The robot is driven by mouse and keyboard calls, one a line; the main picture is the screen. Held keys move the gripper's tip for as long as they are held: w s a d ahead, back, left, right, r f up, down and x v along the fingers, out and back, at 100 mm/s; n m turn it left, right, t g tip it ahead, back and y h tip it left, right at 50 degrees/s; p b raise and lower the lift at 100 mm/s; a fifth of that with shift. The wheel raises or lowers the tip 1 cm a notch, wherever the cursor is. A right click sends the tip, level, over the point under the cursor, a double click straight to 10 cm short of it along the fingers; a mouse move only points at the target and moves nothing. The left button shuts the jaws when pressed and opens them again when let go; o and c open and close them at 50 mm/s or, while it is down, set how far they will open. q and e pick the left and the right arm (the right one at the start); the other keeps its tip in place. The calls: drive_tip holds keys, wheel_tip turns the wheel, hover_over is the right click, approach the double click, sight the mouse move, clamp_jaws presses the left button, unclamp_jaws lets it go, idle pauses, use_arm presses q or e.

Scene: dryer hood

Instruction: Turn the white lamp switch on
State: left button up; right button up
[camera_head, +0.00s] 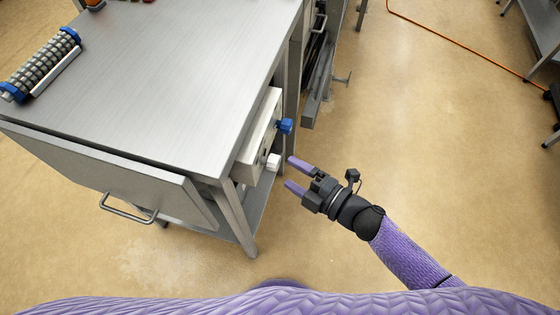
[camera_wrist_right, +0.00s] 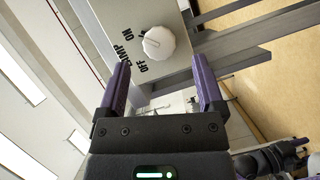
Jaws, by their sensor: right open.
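The white lamp switch (camera_head: 273,161) is a small knob on the front of a grey control box (camera_head: 258,135) at the side of a metal table. In the right wrist view the white knob (camera_wrist_right: 158,43) is round with a grey pointer mark, beside the printed words LAMP, ON and OFF. My right gripper (camera_head: 291,173) is open, with purple fingers pointing at the knob from the right in the head view. In the right wrist view its fingertips (camera_wrist_right: 160,80) lie either side of the knob's lower area, and the gripper looks empty and apart from it. My left gripper is not in view.
A blue knob (camera_head: 285,126) sits beside the white one on the box. The metal table (camera_head: 170,60) carries a roller-like item (camera_head: 40,65) at its left. A panel with a handle (camera_head: 130,208) hangs at the table's front. The floor (camera_head: 430,130) right of my arm is clear.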

drive_tip(key=v, duration=0.5)
drive_tip(key=shift+d, duration=0.1)
